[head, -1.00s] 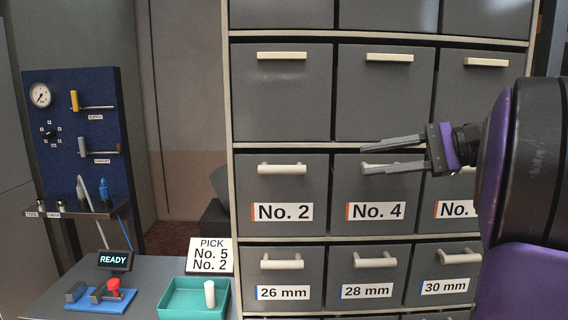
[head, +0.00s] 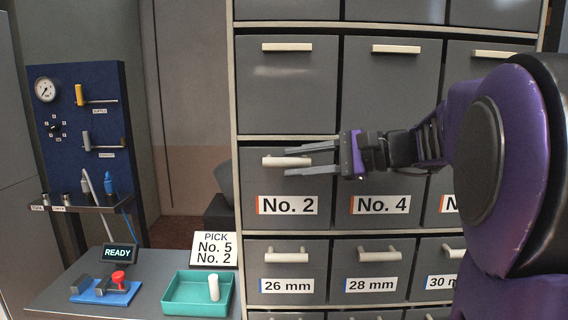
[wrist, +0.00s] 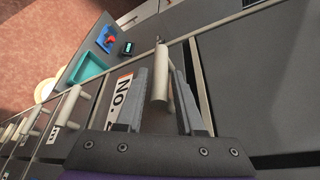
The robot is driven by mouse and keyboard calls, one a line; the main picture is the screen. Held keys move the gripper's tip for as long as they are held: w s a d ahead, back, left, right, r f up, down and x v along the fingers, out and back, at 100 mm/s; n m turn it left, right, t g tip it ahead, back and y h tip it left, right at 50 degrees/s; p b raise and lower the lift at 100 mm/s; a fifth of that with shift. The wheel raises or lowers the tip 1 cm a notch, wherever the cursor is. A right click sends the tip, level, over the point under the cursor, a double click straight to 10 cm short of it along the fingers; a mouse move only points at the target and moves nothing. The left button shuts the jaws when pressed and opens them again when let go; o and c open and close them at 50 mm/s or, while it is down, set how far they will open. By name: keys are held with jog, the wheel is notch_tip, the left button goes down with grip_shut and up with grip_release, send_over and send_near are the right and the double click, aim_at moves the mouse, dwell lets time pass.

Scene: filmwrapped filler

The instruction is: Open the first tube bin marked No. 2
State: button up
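The grey bin marked No. 2 (head: 285,183) is in the cabinet's row below the tall blank bins. It looks shut, its front in line with the No. 4 bin (head: 388,183). Its pale bar handle (head: 270,161) runs level across the top of the front and also shows in the wrist view (wrist: 160,78). My gripper (head: 298,160) is in front of this bin, coming from the right. In the wrist view my gripper (wrist: 160,95) is open, one finger on each side of the handle, with gaps showing. The fingers hide the handle's right part in the head view.
Bins marked 26 mm (head: 287,268) and 28 mm (head: 372,268) sit below with protruding handles. A teal tray (head: 190,307) with a white cylinder (head: 213,287) stands on the bench at left, beside a card (head: 214,248) reading PICK No. 5 No. 2.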

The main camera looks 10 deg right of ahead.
jog(key=shift+x, duration=0.8)
grip_shut()
dwell(0.9)
